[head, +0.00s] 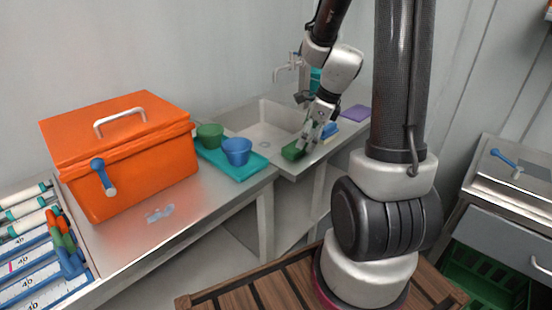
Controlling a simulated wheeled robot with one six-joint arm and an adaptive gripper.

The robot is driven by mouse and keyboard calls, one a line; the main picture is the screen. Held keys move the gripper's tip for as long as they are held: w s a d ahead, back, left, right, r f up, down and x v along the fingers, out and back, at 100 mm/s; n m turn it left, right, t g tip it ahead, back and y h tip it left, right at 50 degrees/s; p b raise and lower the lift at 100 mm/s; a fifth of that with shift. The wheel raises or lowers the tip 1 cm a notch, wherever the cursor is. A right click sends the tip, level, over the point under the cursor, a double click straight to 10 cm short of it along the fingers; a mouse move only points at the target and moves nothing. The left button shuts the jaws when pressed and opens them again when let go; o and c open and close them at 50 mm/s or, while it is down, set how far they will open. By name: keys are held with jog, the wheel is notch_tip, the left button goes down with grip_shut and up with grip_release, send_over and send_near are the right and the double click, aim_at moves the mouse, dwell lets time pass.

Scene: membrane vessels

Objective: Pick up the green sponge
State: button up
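The green sponge (293,151) lies on the front edge of the sink counter, just right of the basin. My gripper (308,140) reaches down from above, with its fingertips at the right end of the sponge. Part of the sponge's right end is hidden behind the fingers. At this size I cannot tell whether the fingers touch the sponge or how far apart they are.
A blue object (330,131) lies just right of my gripper, and a purple cloth (356,113) lies farther back. The sink basin (265,128) and tap (288,68) are to the left.

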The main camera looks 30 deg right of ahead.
jog(key=m, duration=0.2)
jog(key=w+m, duration=0.1)
jog(key=m, duration=0.1)
jog(key=w+m+t, duration=0.1)
jog(key=shift+r+m, duration=0.15)
jog(key=shift+m, duration=0.25)
jog(key=x, duration=0.7)
jog(key=shift+w, duration=0.25)
jog(key=c, duration=0.9)
notch_tip(320, 180, up, 10)
jog(key=shift+f, duration=0.1)
